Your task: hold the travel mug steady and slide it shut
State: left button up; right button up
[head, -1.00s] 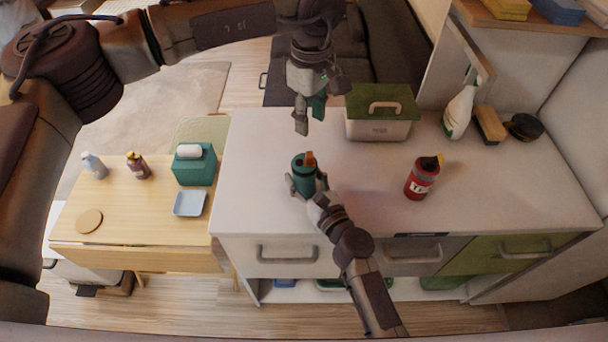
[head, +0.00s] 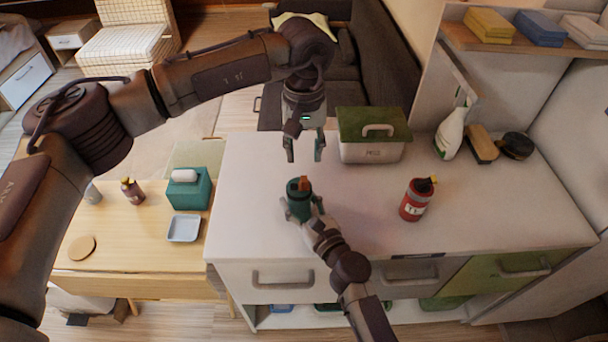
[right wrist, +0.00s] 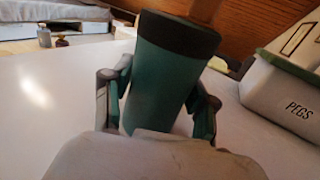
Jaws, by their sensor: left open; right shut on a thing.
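The travel mug (head: 300,203) is a teal cylinder with a dark rim and an orange-brown piece on top. It stands upright on the white counter near its left side, and also fills the middle of the right wrist view (right wrist: 168,80). My right gripper (head: 302,212) is shut around the mug's body, with a finger on each side in the right wrist view. My left gripper (head: 305,155) is open and empty, pointing down above the counter, behind and above the mug. The details of the lid are too small to tell.
A green-lidded box (head: 372,150) marked as pegs stands behind and right of the mug. A red bottle (head: 415,200) stands to the right. A spray bottle (head: 451,134) and a brush (head: 481,145) are farther right. A low wooden table (head: 120,240) adjoins on the left.

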aim_at(304, 178)
pick_arm(q)
notch_tip(304, 178, down, 8)
jog(key=shift+f, duration=0.1)
jog(key=shift+c, duration=0.2)
grip_shut()
dwell(0.3)
